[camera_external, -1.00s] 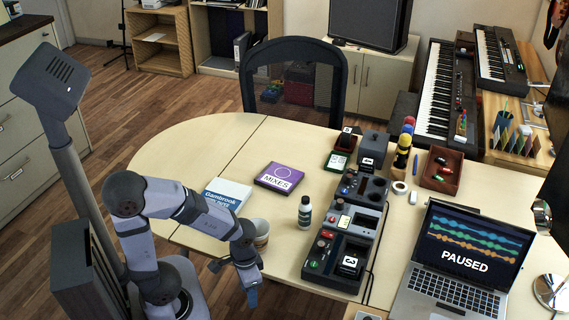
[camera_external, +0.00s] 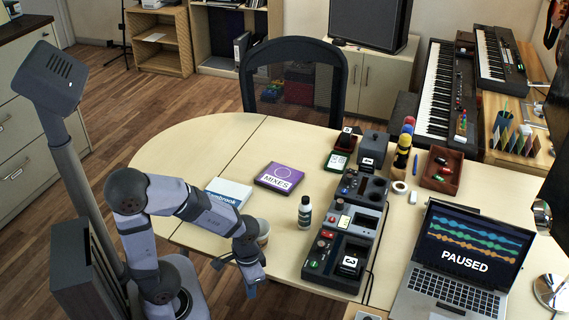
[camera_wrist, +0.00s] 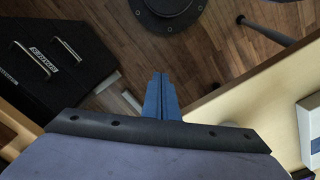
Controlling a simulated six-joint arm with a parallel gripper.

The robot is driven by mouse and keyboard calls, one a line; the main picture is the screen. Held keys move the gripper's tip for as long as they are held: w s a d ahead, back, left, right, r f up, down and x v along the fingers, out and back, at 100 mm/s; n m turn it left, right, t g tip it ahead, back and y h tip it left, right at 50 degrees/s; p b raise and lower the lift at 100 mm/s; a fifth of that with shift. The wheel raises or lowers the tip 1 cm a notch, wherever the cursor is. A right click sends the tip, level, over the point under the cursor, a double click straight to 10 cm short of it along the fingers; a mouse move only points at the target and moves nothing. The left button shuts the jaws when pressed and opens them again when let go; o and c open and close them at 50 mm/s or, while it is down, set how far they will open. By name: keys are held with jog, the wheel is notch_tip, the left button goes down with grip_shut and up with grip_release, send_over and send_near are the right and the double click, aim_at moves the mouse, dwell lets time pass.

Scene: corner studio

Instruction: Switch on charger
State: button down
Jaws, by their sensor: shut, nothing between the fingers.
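A row of dark charger-like units runs along the table in the external view. The near unit (camera_external: 318,262) has a red part, a dark knob and a block marked 3 (camera_external: 349,265). The middle unit (camera_external: 366,222) has a pale panel, a red part and dark slots. The far unit (camera_external: 374,189) has round wells. I cannot tell which one is the charger, or any switch's state. My gripper (camera_external: 252,289) is left of the near unit, apart from it, off the table's front edge. Its blue fingers (camera_wrist: 161,97) are together and empty in the wrist view.

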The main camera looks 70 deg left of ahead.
jog(key=w+a+r+n+p, duration=0.2)
jog(key=w+r+n+p, duration=0.2)
jog(key=w+r+p, duration=0.7)
notch_tip(320, 180, up, 12)
jog(key=n+g+y+p, duration=0.1)
jog(key=n+p, duration=0.3)
jog(key=p, duration=0.2)
send_over(322, 233)
jog(key=w+d, duration=0.1)
jog(key=d, duration=0.1)
jog(key=shift+w+a+r+n+p, duration=0.15)
jog(key=shift+w+a+n+p, duration=0.1)
jog(key=shift+w+n+p, duration=0.2)
jog(key=f+p, duration=0.1)
jog(key=f, duration=0.3)
jog(key=f+p, duration=0.1)
jog(key=f, duration=0.4)
jog(key=s+a+f+p, duration=0.1)
jog(key=f, duration=0.4)
jog(key=shift+a, duration=0.1)
jog(key=shift+s+f, duration=0.1)
jog(key=shift+f, duration=0.2)
jog(key=shift+s+r, duration=0.1)
